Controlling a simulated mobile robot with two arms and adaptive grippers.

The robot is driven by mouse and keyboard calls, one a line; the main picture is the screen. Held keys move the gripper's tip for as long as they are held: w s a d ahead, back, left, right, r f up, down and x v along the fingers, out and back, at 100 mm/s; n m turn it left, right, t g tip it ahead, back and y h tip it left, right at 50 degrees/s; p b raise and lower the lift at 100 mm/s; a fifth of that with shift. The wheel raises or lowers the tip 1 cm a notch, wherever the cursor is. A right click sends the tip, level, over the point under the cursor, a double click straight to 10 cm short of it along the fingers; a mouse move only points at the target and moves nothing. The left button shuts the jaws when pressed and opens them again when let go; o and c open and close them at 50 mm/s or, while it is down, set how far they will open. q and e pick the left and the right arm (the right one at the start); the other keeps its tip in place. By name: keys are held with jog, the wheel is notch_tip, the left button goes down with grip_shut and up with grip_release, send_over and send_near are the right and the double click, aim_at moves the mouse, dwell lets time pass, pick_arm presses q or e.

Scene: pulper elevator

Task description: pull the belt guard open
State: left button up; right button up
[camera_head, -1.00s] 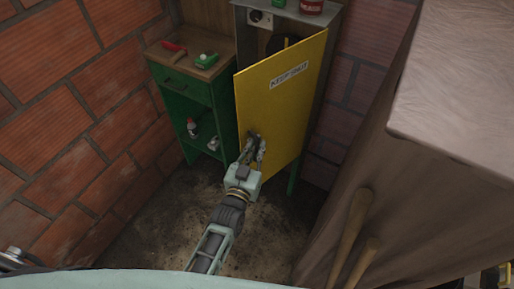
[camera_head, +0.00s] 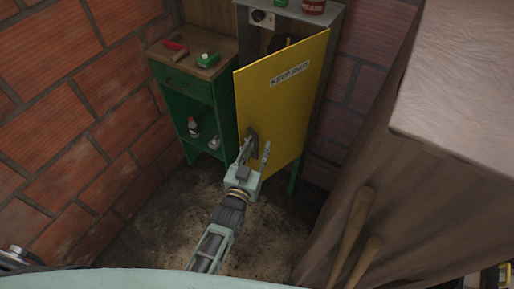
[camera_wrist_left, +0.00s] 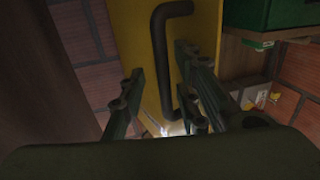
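The belt guard (camera_head: 272,105) is a yellow panel labelled "KEEP SHUT", standing ajar in front of a grey cabinet (camera_head: 334,18). A gap shows above it, with a dark round part (camera_head: 284,42) inside. The guard's dark bar handle (camera_wrist_left: 161,45) shows in the left wrist view. My left gripper (camera_head: 257,149) is at the lower part of the guard, with its fingers spread. In the left wrist view the handle lies between the fingers, with visible room beside it; I cannot tell whether it touches either finger. My right gripper is not in view.
A green stand (camera_head: 184,84) with a wooden top, a red-handled tool (camera_head: 175,49) and a green item (camera_head: 207,60) is left of the guard. A large brown covered block (camera_head: 420,170) fills the right, with wooden handles (camera_head: 352,235) before it. Brick walls enclose the corner; dirt floor lies below.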

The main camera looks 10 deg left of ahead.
pick_arm(q)
jog(key=s+a, duration=0.2)
jog(key=s, duration=0.9)
jog(key=shift+s, duration=0.4)
